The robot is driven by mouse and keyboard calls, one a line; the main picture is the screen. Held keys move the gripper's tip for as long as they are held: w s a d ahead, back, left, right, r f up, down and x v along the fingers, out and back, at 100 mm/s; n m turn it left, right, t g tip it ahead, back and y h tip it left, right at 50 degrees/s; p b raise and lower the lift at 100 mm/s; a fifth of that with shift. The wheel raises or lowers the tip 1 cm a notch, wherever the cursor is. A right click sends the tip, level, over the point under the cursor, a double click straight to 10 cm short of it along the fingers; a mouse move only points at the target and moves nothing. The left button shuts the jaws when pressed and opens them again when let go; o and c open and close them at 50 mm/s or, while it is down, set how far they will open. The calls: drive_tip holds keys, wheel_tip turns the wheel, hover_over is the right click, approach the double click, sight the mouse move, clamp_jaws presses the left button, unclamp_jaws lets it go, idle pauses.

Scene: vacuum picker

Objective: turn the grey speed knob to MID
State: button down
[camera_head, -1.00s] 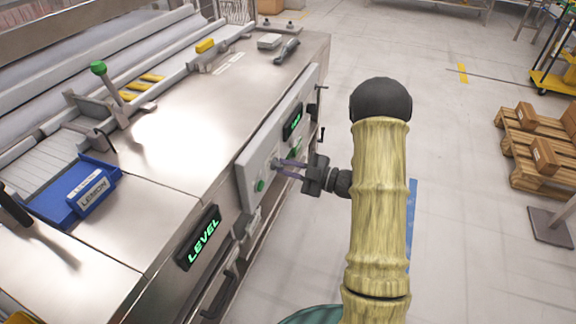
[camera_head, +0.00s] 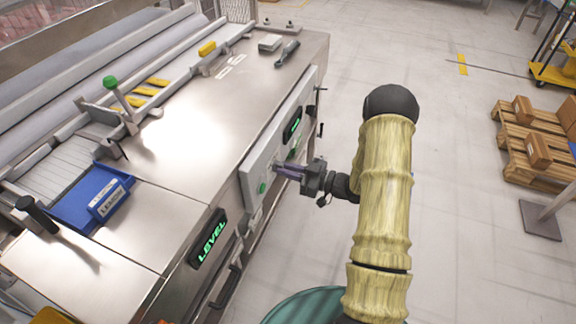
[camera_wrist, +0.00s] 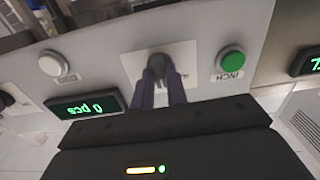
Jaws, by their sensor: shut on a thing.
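The grey speed knob (camera_wrist: 158,64) sits on a pale plate (camera_wrist: 185,50) on the grey control panel (camera_head: 252,172), in the middle of the wrist view. My gripper (camera_wrist: 160,76) reaches the panel from the front, its two purple fingers closed on the knob. In the head view my gripper (camera_head: 281,169) meets the panel between green buttons, and the fingers hide the knob there. The plate's markings are mostly hidden or too blurred to read, so I cannot tell the knob's setting.
A green INCH button (camera_wrist: 231,61) and a white button (camera_wrist: 53,65) flank the knob. A counter display (camera_wrist: 84,106) reads "0 pcs". A LEVEL display (camera_head: 208,238) is on the machine's front. A blue tray (camera_head: 72,207) sits on top.

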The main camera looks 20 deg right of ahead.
idle(0.3)
drive_tip(key=c, duration=1.4)
unclamp_jaws()
drive_tip(key=v, duration=1.7)
drive_tip(key=shift+s+d+p, duration=0.15)
drive_tip(key=shift+d+p, duration=0.05)
drive_tip(key=shift+p, duration=0.25)
